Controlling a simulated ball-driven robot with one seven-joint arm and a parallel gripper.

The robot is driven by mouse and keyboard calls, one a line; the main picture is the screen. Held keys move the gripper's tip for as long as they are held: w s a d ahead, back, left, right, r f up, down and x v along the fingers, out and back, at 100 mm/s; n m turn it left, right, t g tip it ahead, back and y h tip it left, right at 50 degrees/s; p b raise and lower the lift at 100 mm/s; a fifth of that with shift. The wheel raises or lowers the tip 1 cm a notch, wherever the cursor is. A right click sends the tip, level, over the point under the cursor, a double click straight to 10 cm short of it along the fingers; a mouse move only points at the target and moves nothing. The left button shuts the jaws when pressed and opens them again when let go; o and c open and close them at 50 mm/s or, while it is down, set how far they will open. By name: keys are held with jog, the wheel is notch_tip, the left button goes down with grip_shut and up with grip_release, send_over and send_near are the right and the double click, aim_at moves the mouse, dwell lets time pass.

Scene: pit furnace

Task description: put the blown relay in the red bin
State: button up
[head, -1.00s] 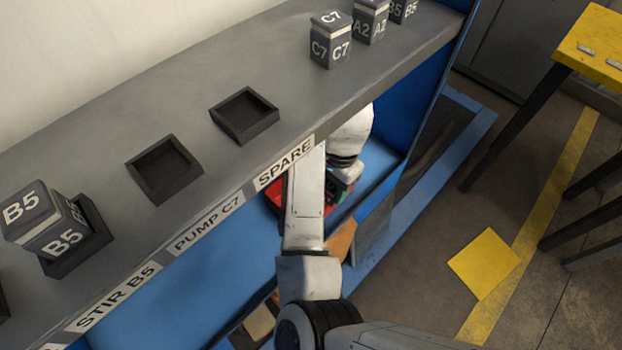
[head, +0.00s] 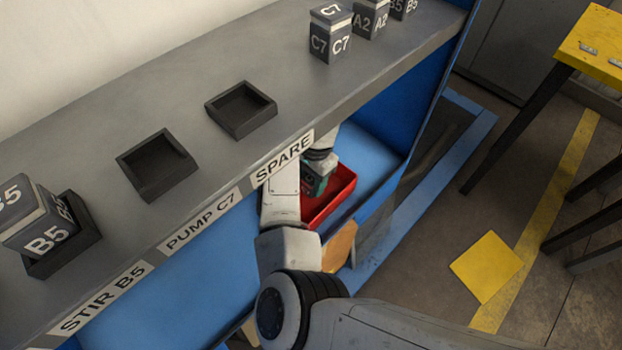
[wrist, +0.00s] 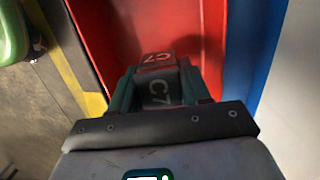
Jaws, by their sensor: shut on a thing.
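A dark relay marked C7 (wrist: 160,88) with a reddish end face sits between the green-edged fingers of my gripper (wrist: 158,78). The gripper is shut on it. In the wrist view the relay is over the red bin (wrist: 120,25); I cannot tell its height above the floor of the bin. In the head view the red bin (head: 342,190) is on the blue lower level under the grey shelf. My gripper (head: 316,182) is at the bin there, partly hidden by my forearm, and the relay cannot be made out.
The grey shelf (head: 95,115) overhangs the bin. It carries two empty dark sockets (head: 155,165) (head: 241,109), a B5 relay (head: 35,228) in a socket, and spare relays including another C7 (head: 331,35). A yellow table (head: 595,45) stands at the right.

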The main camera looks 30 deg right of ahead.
jog(key=shift+f, duration=0.2)
jog(key=shift+f, duration=0.35)
jog(key=o, duration=1.1)
jog(key=r, duration=0.3)
jog(key=r+p, duration=0.1)
jog(key=r, duration=0.1)
jog(key=d+r, duration=0.1)
jog(key=r, duration=0.2)
jog(key=shift+w+r, duration=0.15)
jog(key=shift+r, duration=0.15)
